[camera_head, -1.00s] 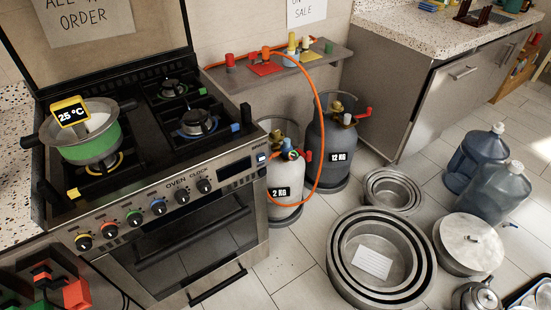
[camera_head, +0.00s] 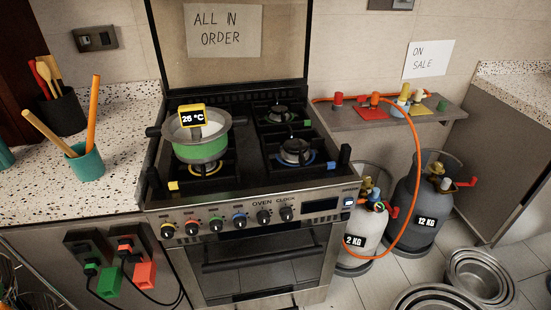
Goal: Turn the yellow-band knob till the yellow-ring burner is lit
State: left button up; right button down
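The yellow-band knob (camera_head: 167,231) is the leftmost on the stove's front panel. The yellow-ring burner (camera_head: 205,169) is at the front left of the hob, with a yellow tag (camera_head: 173,185) beside it. A pot with a green band (camera_head: 201,150) stands over this burner and hides much of it. A display on the pot (camera_head: 192,117) reads 26 °C. The yellow ring shows under the pot, but I cannot tell a flame from it. Neither of my grippers is in view.
Red-band (camera_head: 192,229), green-band (camera_head: 215,225) and blue-band (camera_head: 239,220) knobs sit close to the right. An orange hose (camera_head: 416,160) runs from the shelf (camera_head: 385,112) to the 2 KG cylinder (camera_head: 362,228). Red and green plugs hang at the lower left.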

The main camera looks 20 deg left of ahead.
aim_at(168, 230)
jog(key=u, duration=1.5)
jog(key=k+l+z, duration=0.25)
jog(key=k+z, duration=0.15)
jog(key=i+j, duration=0.15)
jog(key=i, duration=0.25)
